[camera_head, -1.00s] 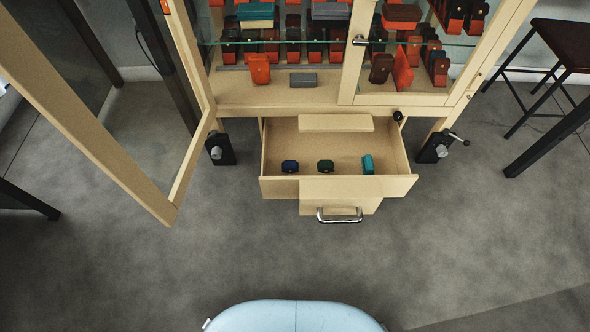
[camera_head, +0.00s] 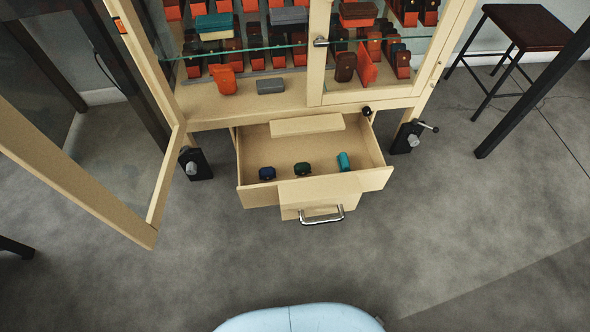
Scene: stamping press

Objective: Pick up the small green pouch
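A small dark green pouch (camera_head: 302,169) sits in the open drawer (camera_head: 215,160) of the wooden cabinet, in the middle of a row near the drawer's front wall. A dark blue pouch (camera_head: 267,173) is to its left and a teal pouch (camera_head: 344,161) to its right, both apart from it. Neither of my grippers shows in the head view. Only the light blue top of my own body is at the bottom edge.
The cabinet's left glass door (camera_head: 75,185) stands open toward me. The drawer front has a metal handle (camera_head: 322,217). Shelves above hold many red and dark cases. A stool (camera_head: 530,28) is at the right. The floor before the drawer is clear.

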